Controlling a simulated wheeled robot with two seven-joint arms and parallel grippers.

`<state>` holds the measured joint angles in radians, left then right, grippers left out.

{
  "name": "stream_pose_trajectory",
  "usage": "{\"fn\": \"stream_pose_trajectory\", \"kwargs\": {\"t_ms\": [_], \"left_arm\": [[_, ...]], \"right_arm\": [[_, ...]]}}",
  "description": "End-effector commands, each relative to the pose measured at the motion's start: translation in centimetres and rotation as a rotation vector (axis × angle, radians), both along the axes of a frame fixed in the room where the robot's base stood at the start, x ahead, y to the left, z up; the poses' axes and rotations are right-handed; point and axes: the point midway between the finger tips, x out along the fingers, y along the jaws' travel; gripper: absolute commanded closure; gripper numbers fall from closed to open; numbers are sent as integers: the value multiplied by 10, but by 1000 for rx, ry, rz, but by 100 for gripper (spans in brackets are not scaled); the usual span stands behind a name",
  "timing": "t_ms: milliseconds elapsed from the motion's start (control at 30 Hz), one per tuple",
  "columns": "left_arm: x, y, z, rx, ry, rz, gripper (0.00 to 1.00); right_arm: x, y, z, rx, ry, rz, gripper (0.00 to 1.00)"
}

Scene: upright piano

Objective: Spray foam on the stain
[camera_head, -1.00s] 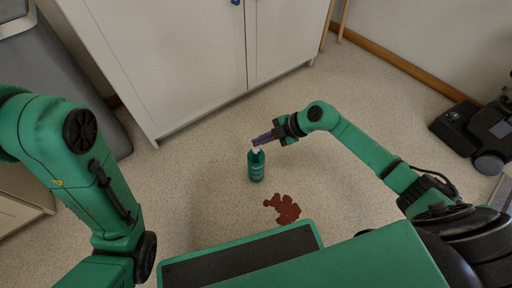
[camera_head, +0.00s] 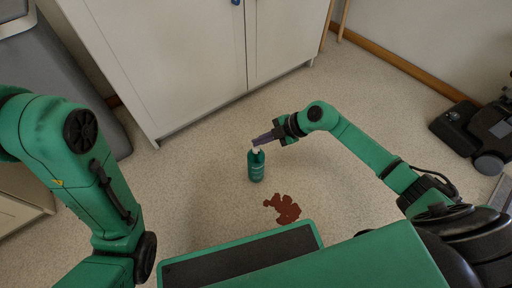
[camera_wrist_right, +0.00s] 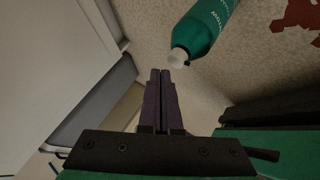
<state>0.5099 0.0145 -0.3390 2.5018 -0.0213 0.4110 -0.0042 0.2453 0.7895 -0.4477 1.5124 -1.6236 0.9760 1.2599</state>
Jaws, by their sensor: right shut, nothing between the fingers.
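A green bottle with a white nozzle (camera_head: 256,166) stands upright on the speckled floor in the head view. It also shows at the top of the right wrist view (camera_wrist_right: 205,30), its white tip near my fingertips. A red-brown stain (camera_head: 284,208) lies on the floor just below and right of the bottle; part of it shows in the wrist view (camera_wrist_right: 300,14). My right gripper (camera_head: 258,141) is shut and empty, its dark purple fingers beside the bottle's top. In the wrist view a small gap shows between the fingertips and the nozzle. My left gripper is out of view.
A white cabinet (camera_head: 180,60) stands behind the bottle. A black machine (camera_head: 474,130) is on the floor at the right. A grey padded piece (camera_head: 60,75) is at the left. Floor around the bottle and stain is clear.

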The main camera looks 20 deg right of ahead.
Motion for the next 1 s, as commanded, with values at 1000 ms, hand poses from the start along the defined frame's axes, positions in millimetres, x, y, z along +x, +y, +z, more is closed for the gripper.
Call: {"fn": "stream_pose_trajectory", "kwargs": {"t_ms": [1000], "left_arm": [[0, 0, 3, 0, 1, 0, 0]], "right_arm": [[0, 0, -13, 0, -1, 1, 100]]}}
